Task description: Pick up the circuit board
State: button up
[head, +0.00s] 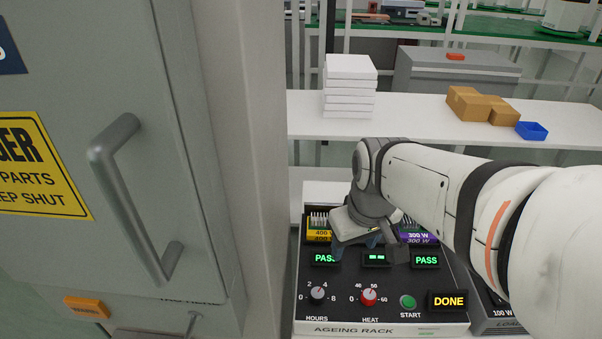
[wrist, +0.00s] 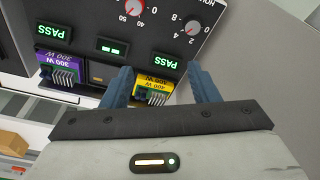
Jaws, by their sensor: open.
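A yellow 400 W board (head: 318,235) with pale upright fins sits in the left slot of the ageing rack (head: 352,328). It also shows in the wrist view (wrist: 157,86), between my two blue fingers. A purple 300 W board (head: 418,237) sits in the right slot and shows at the left of the wrist view (wrist: 62,64). My gripper (head: 356,246) hangs over the rack's slots, and its fingers (wrist: 159,76) are open with nothing clamped. I cannot tell whether the fingertips are level with the yellow board. My wrist hides the middle slot in the head view.
The rack's panel has two green PASS displays, an HOURS knob (head: 317,293), a red HEAT knob (head: 369,297), a START button (head: 407,301) and a lit DONE sign (head: 448,301). A grey cabinet (head: 110,200) with a handle stands close at the left. White boxes (head: 350,85) stand on the shelf behind.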

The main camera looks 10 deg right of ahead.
jog(key=w+n+g, duration=0.1)
jog(key=w+n, duration=0.5)
jog(key=w, duration=0.5)
jog(key=n+g+y, duration=0.1)
jog(key=n, duration=0.6)
send_near(317, 230)
jog(key=w+d, duration=0.3)
jog(key=f, duration=0.4)
jog(key=a+f, duration=0.1)
jog(key=f, duration=0.1)
jog(key=shift+s+f+p, duration=0.15)
jog(key=shift+s+p, duration=0.15)
jog(key=shift+c, duration=0.5)
grip_shut()
